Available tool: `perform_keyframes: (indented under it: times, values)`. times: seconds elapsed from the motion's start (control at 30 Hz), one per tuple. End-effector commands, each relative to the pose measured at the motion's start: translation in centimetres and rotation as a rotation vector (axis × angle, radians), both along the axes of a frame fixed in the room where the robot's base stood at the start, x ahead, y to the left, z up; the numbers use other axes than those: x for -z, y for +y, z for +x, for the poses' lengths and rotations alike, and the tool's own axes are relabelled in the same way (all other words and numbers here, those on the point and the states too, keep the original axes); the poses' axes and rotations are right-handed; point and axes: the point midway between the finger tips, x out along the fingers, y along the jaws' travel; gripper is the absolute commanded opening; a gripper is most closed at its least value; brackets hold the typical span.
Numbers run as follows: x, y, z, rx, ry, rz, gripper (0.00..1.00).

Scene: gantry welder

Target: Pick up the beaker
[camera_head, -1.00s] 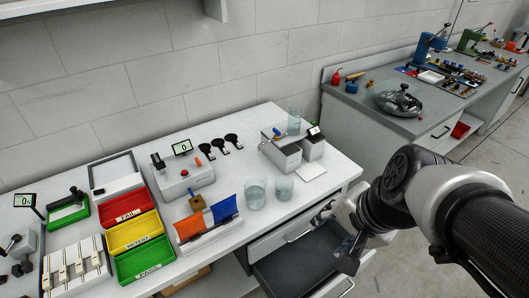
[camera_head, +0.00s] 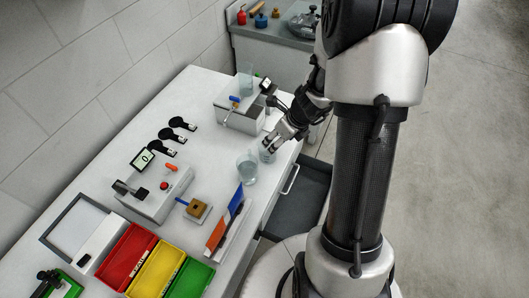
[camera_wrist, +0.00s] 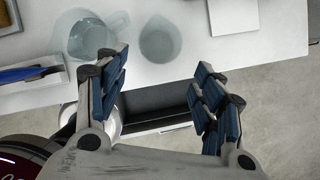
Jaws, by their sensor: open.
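A clear glass beaker (camera_head: 247,170) stands upright near the table's front edge; in the wrist view it is the larger, spouted vessel (camera_wrist: 88,40) at upper left. A smaller clear glass vessel (camera_head: 266,154) stands just behind it, partly hidden by my gripper (camera_head: 272,143). In the wrist view this smaller vessel (camera_wrist: 160,42) lies just beyond the gap between my fingers (camera_wrist: 162,64). My gripper is open and empty at the table edge. The frames do not clearly show whether a finger touches either glass. A third, taller glass (camera_head: 245,78) stands at the grey box.
The grey box unit (camera_head: 238,112) stands behind the glasses. A stand with orange and blue panels (camera_head: 228,226) is in front. Red, yellow and green bins (camera_head: 160,266) are nearer. An open drawer (camera_head: 303,195) juts out below the table edge.

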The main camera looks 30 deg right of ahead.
Motion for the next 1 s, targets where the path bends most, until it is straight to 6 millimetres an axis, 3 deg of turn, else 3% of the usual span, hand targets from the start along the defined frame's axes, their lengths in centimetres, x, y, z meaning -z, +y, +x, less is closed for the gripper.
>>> perform_keyframes:
  times: [0.03, 0.23, 0.57, 0.83, 1.0]
  values:
    - [1.8, 0.2, 0.4, -0.004, 0.002, 0.001, 0.62]
    - [5.3, 0.7, 1.9, -0.006, 0.001, 0.001, 0.62]
    - [7.2, 0.9, 2.9, -0.005, 0.000, -0.001, 0.62]
    - [10.9, 1.2, 4.3, -0.006, 0.000, 0.000, 0.62]
    - [11.6, 1.3, 4.7, -0.006, 0.000, -0.001, 0.62]
